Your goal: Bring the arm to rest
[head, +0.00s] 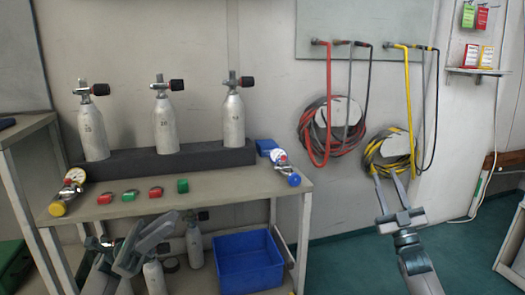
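My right gripper (385,176) is raised over the floor at the right, in front of the yellow hose coil (388,150). Its two fingers point up and stand apart, with nothing between them. My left gripper (160,222) is low at the front edge of the bench (235,188), in front of the lower shelf. Its grey parts overlap, so the gap between its fingers does not show clearly. I see no object in it.
Several grey cylinders (166,125) stand in a dark block (205,163) on the bench. Gauges (68,195), red and green tags (130,195) and a blue-knobbed regulator (285,170) lie there too. A blue crate (248,262) sits below. Red hoses (318,130) hang on the wall.

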